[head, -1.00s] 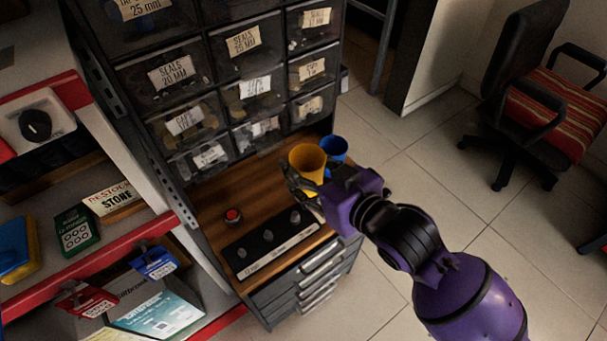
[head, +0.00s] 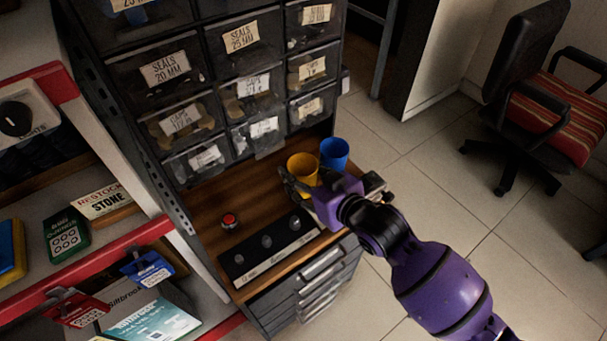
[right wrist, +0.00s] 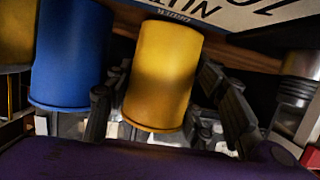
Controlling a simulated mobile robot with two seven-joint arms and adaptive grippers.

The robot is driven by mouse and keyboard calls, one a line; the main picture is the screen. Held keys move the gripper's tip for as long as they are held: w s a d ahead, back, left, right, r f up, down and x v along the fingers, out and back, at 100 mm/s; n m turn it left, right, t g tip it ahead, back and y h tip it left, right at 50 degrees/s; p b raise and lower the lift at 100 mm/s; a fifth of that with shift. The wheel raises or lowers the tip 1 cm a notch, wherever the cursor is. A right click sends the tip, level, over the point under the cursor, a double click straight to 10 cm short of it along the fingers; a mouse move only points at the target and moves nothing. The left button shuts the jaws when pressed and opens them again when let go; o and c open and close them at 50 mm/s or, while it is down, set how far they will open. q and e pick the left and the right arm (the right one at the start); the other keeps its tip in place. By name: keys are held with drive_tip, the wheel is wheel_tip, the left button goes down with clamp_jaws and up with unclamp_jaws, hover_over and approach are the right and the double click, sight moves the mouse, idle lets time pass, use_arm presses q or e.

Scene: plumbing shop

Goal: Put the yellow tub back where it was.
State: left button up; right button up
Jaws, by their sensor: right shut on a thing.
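The yellow tub (head: 302,167) is an open-topped, upright tapered cup at the right end of the wooden counter. My right gripper (head: 306,186) is shut on it, with one finger on each side, and partly hides its lower part. In the right wrist view the yellow tub (right wrist: 162,75) sits between the two dark fingers. I cannot tell whether its base touches the wood. A blue tub (head: 334,153) stands close beside it, to the right in the head view. The blue tub (right wrist: 70,55) is left of it in the right wrist view. My left gripper is not in view.
The wooden counter (head: 205,207) carries a red button (head: 229,221) and a black labelled strip with several dark pieces (head: 268,243). Labelled drawers (head: 248,85) rise behind it. A shelf unit (head: 110,265) stands left. Clear floor and a chair (head: 545,105) are right.

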drive_tip(key=shift+f, duration=0.15)
drive_tip(key=o, duration=0.8)
drive_tip(key=shift+o, duration=0.2)
drive_tip(key=shift+s+d+r, duration=0.1)
drive_tip(key=shift+s+r, duration=0.05)
drive_tip(key=shift+r, duration=0.05)
drive_tip(key=p+v, duration=0.1)
drive_tip(key=v, duration=1)
drive_tip(key=shift+s+d+r, duration=0.2)
